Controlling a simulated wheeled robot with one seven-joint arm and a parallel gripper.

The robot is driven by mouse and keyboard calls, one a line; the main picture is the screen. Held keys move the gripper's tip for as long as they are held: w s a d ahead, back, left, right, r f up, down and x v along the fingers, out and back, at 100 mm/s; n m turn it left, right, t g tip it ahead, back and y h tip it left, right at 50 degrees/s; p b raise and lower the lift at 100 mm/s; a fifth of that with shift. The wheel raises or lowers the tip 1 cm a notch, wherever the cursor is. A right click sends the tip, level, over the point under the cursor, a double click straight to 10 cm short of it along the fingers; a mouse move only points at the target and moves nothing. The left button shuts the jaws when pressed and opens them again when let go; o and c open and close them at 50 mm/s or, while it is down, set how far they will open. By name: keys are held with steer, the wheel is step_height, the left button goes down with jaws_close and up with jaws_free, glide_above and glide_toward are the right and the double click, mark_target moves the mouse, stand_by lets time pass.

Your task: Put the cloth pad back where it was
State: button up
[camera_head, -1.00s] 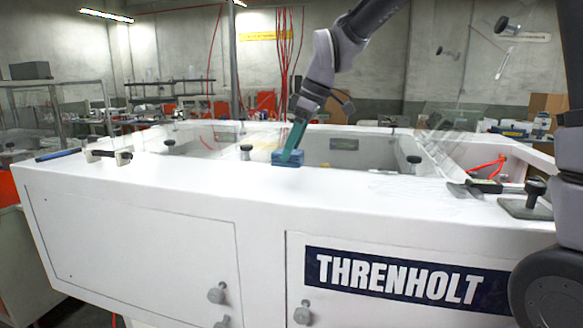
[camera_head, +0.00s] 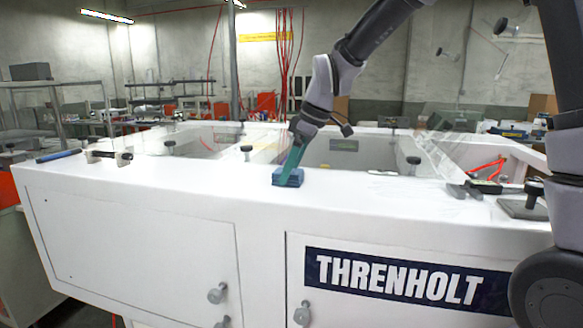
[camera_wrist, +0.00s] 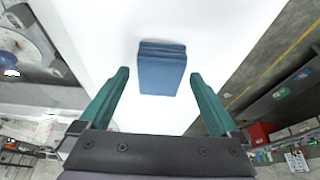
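The cloth pad (camera_head: 291,178) is a small blue, layered block near the front edge of the white frame's top (camera_head: 170,190). In the wrist view the pad (camera_wrist: 162,72) lies between and slightly beyond my fingertips, with a white gap on each side. My gripper (camera_head: 285,178) points down at the pad, its green fingers overlapping it in the head view. In the wrist view the two fingers of my gripper (camera_wrist: 159,75) are spread apart and hold nothing. The pad's underside is hidden.
A blue tool (camera_head: 58,155) and a clamp (camera_head: 108,158) lie at the left of the top. Dark tools (camera_head: 480,187) and a black-knobbed block (camera_head: 525,205) are at the right. Black knobs stand behind the pad beside the frame's openings. The top around the pad is clear.

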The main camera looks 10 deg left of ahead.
steer(key=shift+r, duration=0.1)
steer(key=w+v, duration=0.1)
steer(key=v, duration=1.1)
steer(key=s+d+r+m+t+h, duration=0.1)
steer(key=s+d+r+m+t, duration=0.1)
steer(key=d+m, duration=0.45)
steer(key=s+d+r+m+t, duration=0.1)
steer(key=s+d+m, duration=0.15)
steer(key=d, duration=0.75)
steer(key=s+d+f+m+t+h, duration=0.1)
steer(key=s+d+m+t, duration=0.2)
steer(key=s+d+m, duration=0.5)
steer(key=d+m, duration=0.3)
steer(key=d, duration=0.1)
steer(key=shift+s+d+f+m+t+h, duration=0.2)
steer(key=shift+d+f+m+t+h, duration=0.1)
steer(key=shift+f, duration=0.05)
